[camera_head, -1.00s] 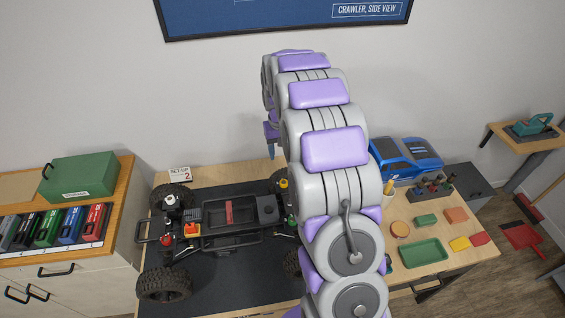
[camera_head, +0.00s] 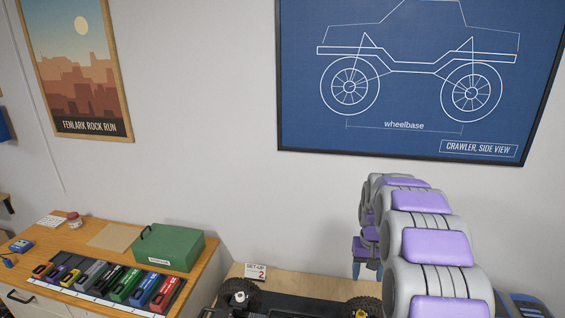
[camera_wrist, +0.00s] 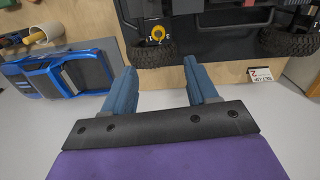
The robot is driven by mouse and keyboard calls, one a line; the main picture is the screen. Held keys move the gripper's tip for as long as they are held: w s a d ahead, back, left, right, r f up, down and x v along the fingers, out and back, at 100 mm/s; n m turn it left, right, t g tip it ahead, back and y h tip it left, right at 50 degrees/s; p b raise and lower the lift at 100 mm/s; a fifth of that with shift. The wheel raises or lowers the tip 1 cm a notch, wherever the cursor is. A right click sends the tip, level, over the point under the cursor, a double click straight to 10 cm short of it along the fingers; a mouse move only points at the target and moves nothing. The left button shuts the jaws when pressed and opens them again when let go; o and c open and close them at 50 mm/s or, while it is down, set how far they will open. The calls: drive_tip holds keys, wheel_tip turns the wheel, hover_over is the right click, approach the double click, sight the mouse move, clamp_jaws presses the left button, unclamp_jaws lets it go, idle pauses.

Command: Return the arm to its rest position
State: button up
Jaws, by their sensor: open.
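My arm, grey with purple pads, rises at the right of the head view. My gripper (camera_head: 367,270) hangs at its far end, above the back of the workbench. In the wrist view my gripper (camera_wrist: 163,78) shows two blue fingers spread apart with nothing between them. The crawler chassis (camera_wrist: 205,20) lies beyond the fingertips, apart from them. In the head view only the top of the chassis (camera_head: 285,312) shows at the bottom edge, and its wheel (camera_head: 240,297) stands near the set-up card. My arm hides much of the bench's right part.
A side cabinet (camera_head: 200,285) at left holds a green box (camera_head: 168,247) and a row of coloured packs (camera_head: 110,283). A set-up card (camera_head: 255,271) stands at the bench's back. The blue truck body (camera_wrist: 60,75) lies left in the wrist view. The wall behind carries two posters.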

drive_tip(key=s+a+r+b, duration=0.1)
drive_tip(key=s+a, duration=0.3)
drive_tip(key=s, duration=0.3)
drive_tip(key=s+a+r+n+b, duration=0.1)
drive_tip(key=s+a+r+b, duration=0.15)
drive_tip(key=s, duration=0.35)
drive_tip(key=s+a+r, duration=0.1)
drive_tip(key=s+a, duration=0.3)
drive_tip(key=s, duration=0.3)
drive_tip(key=s+a+f+b, duration=0.1)
drive_tip(key=s+a+f, duration=0.1)
drive_tip(key=s, duration=0.7)
drive_tip(key=s+a+f+n+g+b, duration=0.1)
drive_tip(key=s+a+f+b, duration=0.1)
drive_tip(key=s, duration=0.8)
drive_tip(key=shift+s+a+f+n+g, duration=0.25)
drive_tip(key=shift+a+f+n+g, duration=0.1)
drive_tip(key=shift+f, duration=0.1)
